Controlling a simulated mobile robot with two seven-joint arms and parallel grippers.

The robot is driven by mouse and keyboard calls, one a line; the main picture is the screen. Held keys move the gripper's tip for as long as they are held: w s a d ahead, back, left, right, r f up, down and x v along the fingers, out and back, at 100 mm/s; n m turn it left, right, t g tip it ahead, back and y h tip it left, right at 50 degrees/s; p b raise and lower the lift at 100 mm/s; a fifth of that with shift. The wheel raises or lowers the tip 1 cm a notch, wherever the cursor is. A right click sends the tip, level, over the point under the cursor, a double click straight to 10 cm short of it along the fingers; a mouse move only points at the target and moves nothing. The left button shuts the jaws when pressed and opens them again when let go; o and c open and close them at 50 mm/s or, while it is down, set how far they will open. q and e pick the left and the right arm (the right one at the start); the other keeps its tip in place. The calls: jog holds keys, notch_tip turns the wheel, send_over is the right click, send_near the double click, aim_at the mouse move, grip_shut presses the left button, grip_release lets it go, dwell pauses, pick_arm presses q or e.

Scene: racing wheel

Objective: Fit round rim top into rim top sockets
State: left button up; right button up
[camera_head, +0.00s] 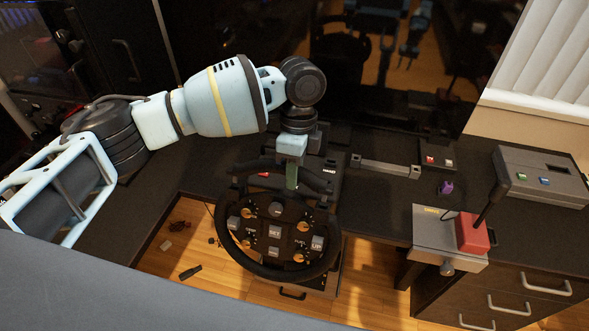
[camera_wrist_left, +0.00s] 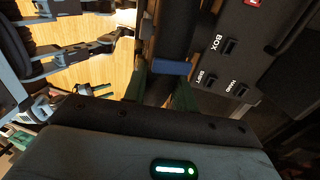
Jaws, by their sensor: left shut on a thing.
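The steering wheel (camera_head: 275,234), black with orange and grey buttons, stands at the desk's front edge. My left gripper (camera_head: 292,178) comes down from above at the top of the wheel. It is shut on the dark curved round rim top (camera_head: 318,181), which lies at the wheel's upper edge. In the left wrist view, the green fingers of my left gripper (camera_wrist_left: 162,92) stand either side of a dark bar, the rim top (camera_wrist_left: 177,32). The rim top sockets are not clear, so I cannot tell whether the rim top touches or sits in them. My right gripper is out of view.
A dark box with labelled switches (camera_wrist_left: 232,45) is close beside the gripper. A grey shifter plate with a red block (camera_head: 472,233) and a grey button box (camera_head: 541,177) stand on the right. A large dark screen (camera_head: 410,60) rises behind the desk (camera_head: 375,205).

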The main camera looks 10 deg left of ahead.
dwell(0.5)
pick_arm(q)
jog(key=shift+s+f, duration=0.3)
jog(key=shift+f, duration=0.45)
jog(key=shift+s+f, duration=0.3)
jog(key=shift+f, duration=0.4)
dwell(0.4)
jog(key=o, duration=1.1)
jog(key=shift+o, duration=0.2)
jog(key=shift+r, duration=0.2)
jog(key=r, duration=0.3)
jog(key=w+r, duration=0.1)
jog(key=r, duration=0.2)
jog(key=shift+w, duration=0.1)
jog(key=shift+w+r, duration=0.1)
jog(key=shift+r, duration=0.5)
jog(key=shift+f, duration=0.1)
